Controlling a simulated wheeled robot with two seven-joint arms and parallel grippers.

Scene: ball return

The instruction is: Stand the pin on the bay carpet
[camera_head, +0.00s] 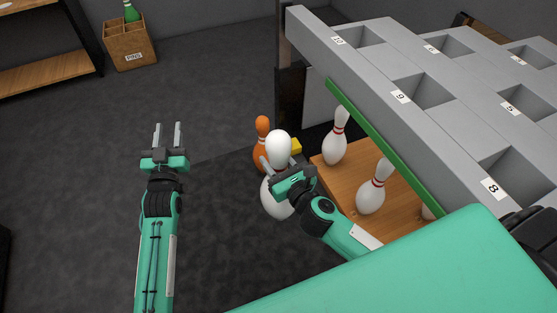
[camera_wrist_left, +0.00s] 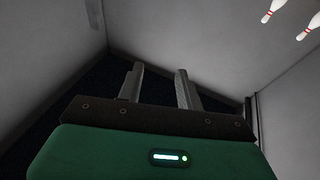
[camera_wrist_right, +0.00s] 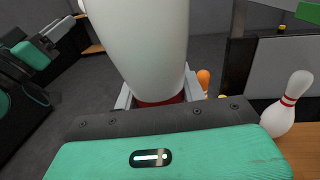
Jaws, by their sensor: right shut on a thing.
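An orange pin (camera_head: 262,130) stands just behind the held pin, beside a yellow block (camera_head: 296,146). White pins (camera_head: 335,140) stand on a wooden deck (camera_head: 345,185) under a grey numbered rack (camera_head: 385,65) with a green edge. A wooden box (camera_head: 130,45) stands far left. Floor is clear at left.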

